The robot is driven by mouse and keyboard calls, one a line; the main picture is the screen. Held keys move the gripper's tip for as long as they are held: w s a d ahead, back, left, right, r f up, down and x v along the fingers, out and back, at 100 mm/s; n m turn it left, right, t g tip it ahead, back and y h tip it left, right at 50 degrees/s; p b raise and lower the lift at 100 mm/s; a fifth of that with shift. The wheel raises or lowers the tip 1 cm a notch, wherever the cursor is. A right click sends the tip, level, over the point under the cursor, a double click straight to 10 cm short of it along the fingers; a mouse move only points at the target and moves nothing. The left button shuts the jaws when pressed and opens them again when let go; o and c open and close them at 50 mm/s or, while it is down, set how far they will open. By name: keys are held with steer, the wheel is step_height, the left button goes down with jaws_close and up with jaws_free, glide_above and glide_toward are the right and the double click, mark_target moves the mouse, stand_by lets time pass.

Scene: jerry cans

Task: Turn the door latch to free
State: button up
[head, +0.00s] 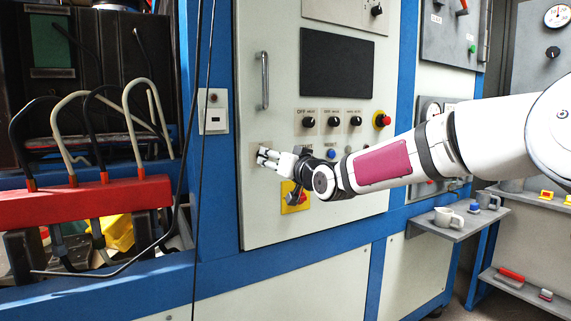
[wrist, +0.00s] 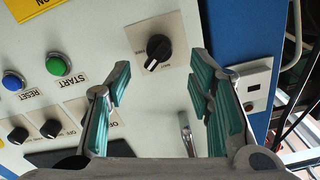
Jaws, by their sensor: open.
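The door latch appears to be the black rotary knob (wrist: 158,47) on a pale square plate, on the light cabinet door (head: 262,215).
A vertical metal handle (head: 264,80) is above the latch. A white switch box (head: 213,112) is on the blue frame to the left. A green START button (wrist: 57,66) and blue RESET button (wrist: 12,81) are nearby. Dark cables hang left of the door.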

steer(key=v, duration=0.5)
steer(key=shift+s+d, duration=0.15)
steer(key=shift+s, duration=0.1)
